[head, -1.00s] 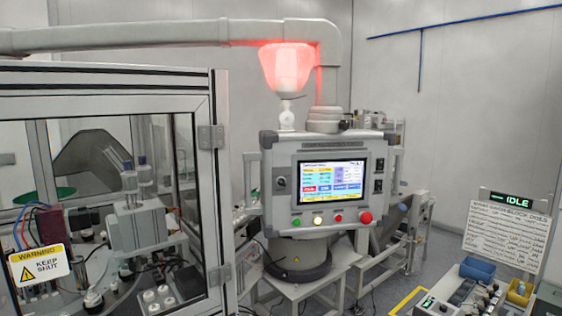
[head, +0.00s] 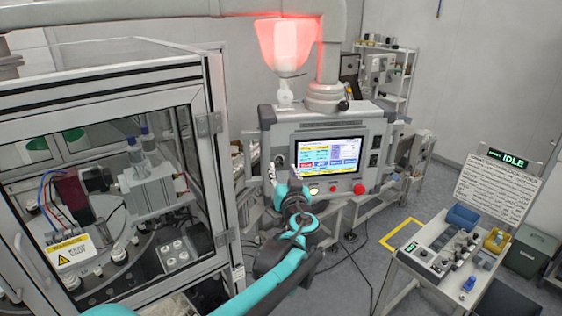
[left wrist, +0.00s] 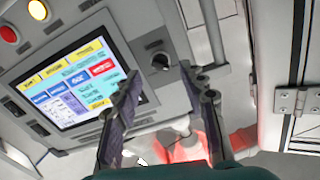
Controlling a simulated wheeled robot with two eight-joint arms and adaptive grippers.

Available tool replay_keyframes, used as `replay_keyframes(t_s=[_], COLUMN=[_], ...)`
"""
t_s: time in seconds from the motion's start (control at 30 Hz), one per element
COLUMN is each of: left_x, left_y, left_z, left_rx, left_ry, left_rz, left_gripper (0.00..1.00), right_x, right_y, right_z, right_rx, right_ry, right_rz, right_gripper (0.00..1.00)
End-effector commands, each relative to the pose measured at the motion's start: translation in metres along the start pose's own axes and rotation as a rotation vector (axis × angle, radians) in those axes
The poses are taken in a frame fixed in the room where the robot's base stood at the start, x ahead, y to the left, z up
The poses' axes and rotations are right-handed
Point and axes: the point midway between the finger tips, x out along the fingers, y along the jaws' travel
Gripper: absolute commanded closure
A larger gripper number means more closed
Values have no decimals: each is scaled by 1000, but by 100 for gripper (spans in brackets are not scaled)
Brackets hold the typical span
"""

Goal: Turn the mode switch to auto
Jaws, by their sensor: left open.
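The mode switch is a small dark knob (head: 280,160) on the grey control panel (head: 285,124), left of its lit screen (head: 329,155). In the left wrist view the panel appears upside down, and the knob (left wrist: 160,61) shows to the right of the screen (left wrist: 72,82). My left gripper (head: 284,176) is open and empty in front of the panel's left part, just below the knob in the head view. In the left wrist view its two fingers (left wrist: 165,92) stand apart, with the knob beyond the tips. The knob's setting is too small to read. My right gripper is out of view.
A red emergency button (head: 360,189) and smaller buttons sit under the screen. A glass-walled machine enclosure (head: 105,84) stands at the left. A red-lit lamp (head: 285,45) hangs above the panel. A bench (head: 425,275) with bins and an IDLE sign (head: 512,160) is at the right.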

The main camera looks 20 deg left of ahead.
Motion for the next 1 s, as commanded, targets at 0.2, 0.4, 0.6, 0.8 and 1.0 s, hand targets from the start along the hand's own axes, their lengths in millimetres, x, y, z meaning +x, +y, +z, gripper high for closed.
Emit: replay_keyframes(t_s=[0.2,0.4,0.6,0.8,1.0], left_x=[30,37,37,37,37], left_y=[0,-1,0,0,0], left_z=[-1,0,0,0,0], left_rx=[0,0,0,0,8], left_ry=[-1,-1,-1,-1,-1], left_rz=[0,0,0,0,0], left_gripper=[58,58,66,100,100], right_x=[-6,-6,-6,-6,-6], right_y=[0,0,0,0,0], right_z=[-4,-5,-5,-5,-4], right_rx=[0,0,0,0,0], right_ry=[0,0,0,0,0], right_rz=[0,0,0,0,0], right_gripper=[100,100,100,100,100])
